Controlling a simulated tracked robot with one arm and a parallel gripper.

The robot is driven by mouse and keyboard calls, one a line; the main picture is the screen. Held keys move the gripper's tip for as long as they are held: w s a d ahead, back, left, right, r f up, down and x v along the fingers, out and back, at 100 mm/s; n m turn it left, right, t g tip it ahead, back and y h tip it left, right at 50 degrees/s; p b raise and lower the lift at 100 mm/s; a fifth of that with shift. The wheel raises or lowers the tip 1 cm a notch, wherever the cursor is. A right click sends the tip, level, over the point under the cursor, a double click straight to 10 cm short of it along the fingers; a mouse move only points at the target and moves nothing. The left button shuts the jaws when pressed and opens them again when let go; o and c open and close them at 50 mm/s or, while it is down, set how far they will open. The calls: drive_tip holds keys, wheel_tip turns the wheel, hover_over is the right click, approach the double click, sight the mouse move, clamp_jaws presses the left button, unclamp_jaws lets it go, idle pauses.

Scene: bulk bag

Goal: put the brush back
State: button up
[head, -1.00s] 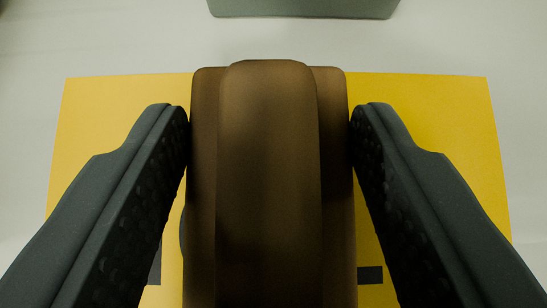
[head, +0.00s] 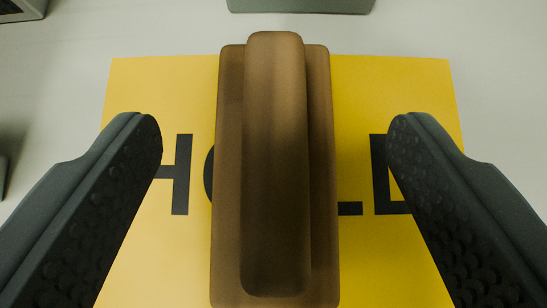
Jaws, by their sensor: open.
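The brush (head: 275,170) is a brown block with a raised long grip along its top. It lies lengthwise on a yellow sheet (head: 400,85) with dark letters, and covers part of the lettering. My gripper (head: 275,135) is open, with one dark finger on each side of the brush. There is a clear gap between each finger and the brush, and yellow shows in both gaps. The underside of the brush is hidden.
A grey-green object (head: 300,5) is cut off by the top edge. Another dark-edged object (head: 20,10) shows at the top left corner. A dark thing sits at the left edge. The pale surface (head: 150,35) around the sheet is otherwise clear.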

drive_tip(key=s+r+t, duration=0.1)
drive_tip(key=s+r, duration=0.6)
drive_tip(key=r, duration=0.8)
drive_tip(key=s+r+t, duration=0.2)
drive_tip(key=s+r, duration=0.6)
drive_tip(key=r, duration=0.8)
drive_tip(key=s+r+t, duration=0.2)
drive_tip(key=s+r, duration=0.6)
drive_tip(key=r, duration=0.8)
drive_tip(key=shift+s+a+p, duration=0.15)
drive_tip(key=shift+s+p, duration=0.05)
drive_tip(key=shift+p, duration=0.2)
drive_tip(key=shift+f, duration=0.1)
